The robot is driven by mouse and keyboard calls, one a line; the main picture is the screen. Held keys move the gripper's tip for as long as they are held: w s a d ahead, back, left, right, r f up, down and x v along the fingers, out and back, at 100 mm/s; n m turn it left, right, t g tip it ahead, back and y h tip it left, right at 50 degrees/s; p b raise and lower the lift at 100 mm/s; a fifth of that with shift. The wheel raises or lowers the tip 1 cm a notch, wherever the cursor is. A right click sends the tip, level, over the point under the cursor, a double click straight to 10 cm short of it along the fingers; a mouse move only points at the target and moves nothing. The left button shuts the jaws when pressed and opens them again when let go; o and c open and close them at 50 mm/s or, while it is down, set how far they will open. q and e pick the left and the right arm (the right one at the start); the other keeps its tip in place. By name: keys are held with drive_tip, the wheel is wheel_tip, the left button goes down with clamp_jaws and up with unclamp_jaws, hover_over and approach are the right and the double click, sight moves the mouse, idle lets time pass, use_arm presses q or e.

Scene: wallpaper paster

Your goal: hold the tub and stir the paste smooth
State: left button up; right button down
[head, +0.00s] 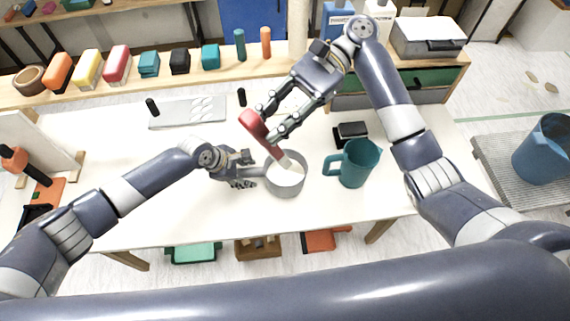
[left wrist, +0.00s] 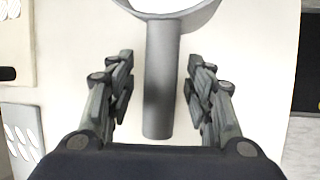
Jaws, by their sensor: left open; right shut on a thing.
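A grey tub (head: 286,188) with white paste (head: 284,176) in it stands on the white table. Its straight handle (head: 252,171) points left. My left gripper (head: 246,171) is open around the handle; in the left wrist view the open fingers (left wrist: 160,95) stand on either side of the grey handle (left wrist: 161,75) with a gap on each side. The tub's rim (left wrist: 205,15) shows at the top of that view. My right gripper (head: 268,122) is shut on a red-handled stirrer (head: 254,124), held tilted. The stirrer's pale lower end reaches into the tub.
A teal jug (head: 359,163) stands just right of the tub, with a black block (head: 350,131) behind it. A grey tray (head: 187,112) lies at the back left. A shelf with several coloured blocks runs along the back. The table left of the tub, beneath my left arm, is mostly clear.

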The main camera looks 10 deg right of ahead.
use_arm(q)
drive_tip(key=v, duration=1.1)
drive_tip(key=shift+r, duration=0.35)
drive_tip(key=shift+s+a, duration=0.15)
